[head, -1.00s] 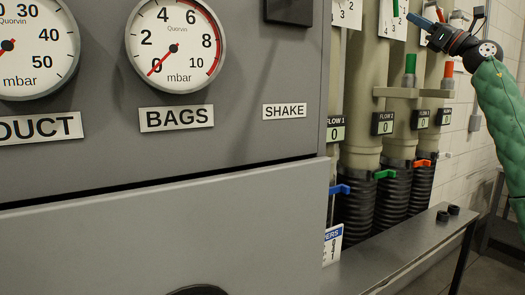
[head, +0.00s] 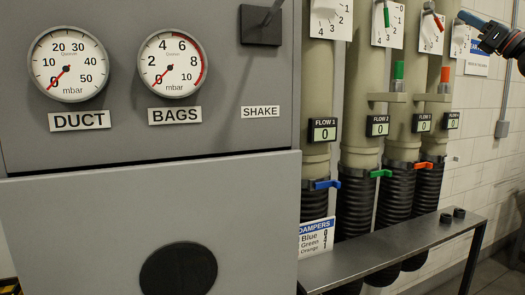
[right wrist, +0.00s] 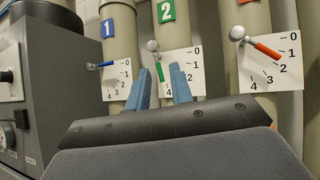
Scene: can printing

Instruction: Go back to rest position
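My right gripper (head: 470,18) shows at the upper right edge of the head view, beside the pipes. In the right wrist view its two blue fingers (right wrist: 162,88) are apart with nothing held between them. Beyond them is the green lever (right wrist: 160,72) on its scale plate. The blue lever (right wrist: 105,65) is to its left and the orange-red lever (right wrist: 268,50) to its right. The fingers appear apart from all of them. My left gripper is in neither view.
A grey cabinet with a DUCT gauge (head: 69,65) and a BAGS gauge (head: 170,61) fills the left. A metal bench (head: 390,246) runs before the pipes and black hoses. Coloured damper handles, such as the green one (head: 380,173), stick out.

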